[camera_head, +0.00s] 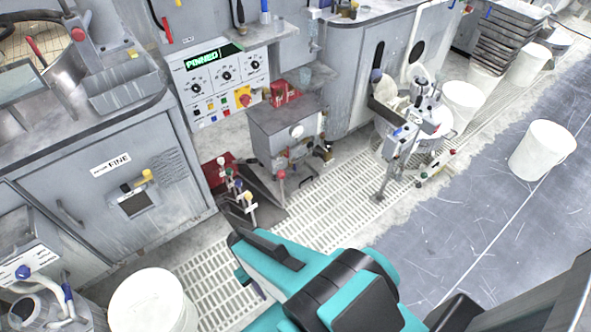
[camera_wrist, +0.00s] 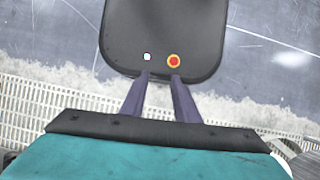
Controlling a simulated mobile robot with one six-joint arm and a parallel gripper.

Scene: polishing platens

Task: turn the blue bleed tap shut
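Several blue parts show in the head view, and I cannot tell for sure which is the bleed tap. A small blue handle (camera_head: 398,132) is on the metal stand at the right of the grating. A blue knob (camera_head: 22,271) is on the grey unit at the lower left. A cluster of small valves (camera_head: 240,192) with coloured knobs stands at the middle left. My teal arm hides part of the grating.
A control panel (camera_head: 220,80) with dials stands at the back. A grey box unit (camera_head: 280,125) stands near the middle. White buckets stand at the lower left (camera_head: 150,302) and right (camera_head: 541,150). The dark floor (camera_head: 470,225) at the right is mostly clear.

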